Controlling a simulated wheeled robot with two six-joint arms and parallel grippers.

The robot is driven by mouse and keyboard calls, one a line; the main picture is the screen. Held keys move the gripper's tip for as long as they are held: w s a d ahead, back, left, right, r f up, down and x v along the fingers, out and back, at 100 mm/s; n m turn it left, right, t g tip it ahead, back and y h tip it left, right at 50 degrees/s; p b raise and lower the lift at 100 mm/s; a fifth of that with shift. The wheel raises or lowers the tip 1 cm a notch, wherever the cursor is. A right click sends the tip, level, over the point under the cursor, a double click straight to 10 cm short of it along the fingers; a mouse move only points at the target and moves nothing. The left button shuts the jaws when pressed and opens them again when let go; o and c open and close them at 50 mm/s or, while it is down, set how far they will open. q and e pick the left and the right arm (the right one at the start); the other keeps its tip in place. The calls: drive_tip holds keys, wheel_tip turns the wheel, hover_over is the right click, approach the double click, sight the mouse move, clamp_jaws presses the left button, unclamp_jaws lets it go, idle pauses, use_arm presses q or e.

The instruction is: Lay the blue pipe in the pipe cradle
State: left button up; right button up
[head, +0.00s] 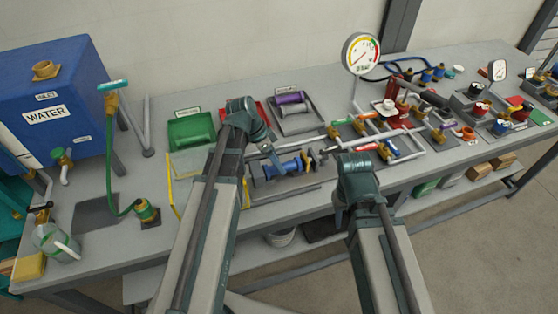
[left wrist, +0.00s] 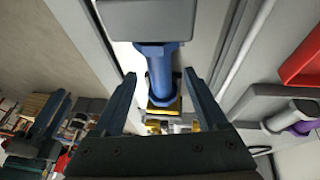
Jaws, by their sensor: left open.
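The blue pipe (head: 288,167) has flanged ends and lies near the bench's front edge, between my two arms. In the left wrist view the blue pipe (left wrist: 160,72) runs between the fingers of my left gripper (left wrist: 160,88), which is open, with a gap on both sides. In the head view my left gripper (head: 277,152) is above the pipe, partly hidden by its own wrist. A grey block (left wrist: 146,18) stands at one end of the pipe. I cannot tell whether it belongs to the pipe cradle. My right gripper's jaws are not clear in the head view; my right gripper (left wrist: 45,130) shows small in the wrist view.
A green tray (head: 190,143) and a grey tray with a purple pipe (head: 290,98) lie behind. A pressure gauge (head: 361,53), tools and valves crowd the right. A blue water tank (head: 45,105) and green hose (head: 110,165) stand left. A red tray (left wrist: 302,62) shows in the wrist view.

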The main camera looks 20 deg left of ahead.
use_arm(q)
drive_tip(key=p+v, duration=0.9)
drive_tip(key=v, duration=0.2)
drive_tip(key=shift+a+r, duration=0.15)
drive_tip(key=shift+r, duration=0.1)
use_arm(e)
wheel_tip(320, 180, up, 11)
drive_tip(key=shift+f, duration=0.2)
use_arm(q)
drive_tip(key=s+d+f+n+y, duration=0.1)
drive_tip(key=s+d+n+y, duration=0.2)
drive_tip(key=s+d, duration=0.3)
drive_tip(key=s+d+f+n+g+y, duration=0.1)
drive_tip(key=s+d+f+n+y, duration=0.1)
drive_tip(key=s+d, duration=0.5)
drive_tip(key=d+n+y, duration=0.1)
drive_tip(key=d+n, duration=0.1)
drive_tip(key=d, duration=0.1)
drive_tip(key=shift+d+b, duration=0.2)
drive_tip(key=shift+b, duration=0.2)
use_arm(e)
drive_tip(key=shift+f, duration=0.6)
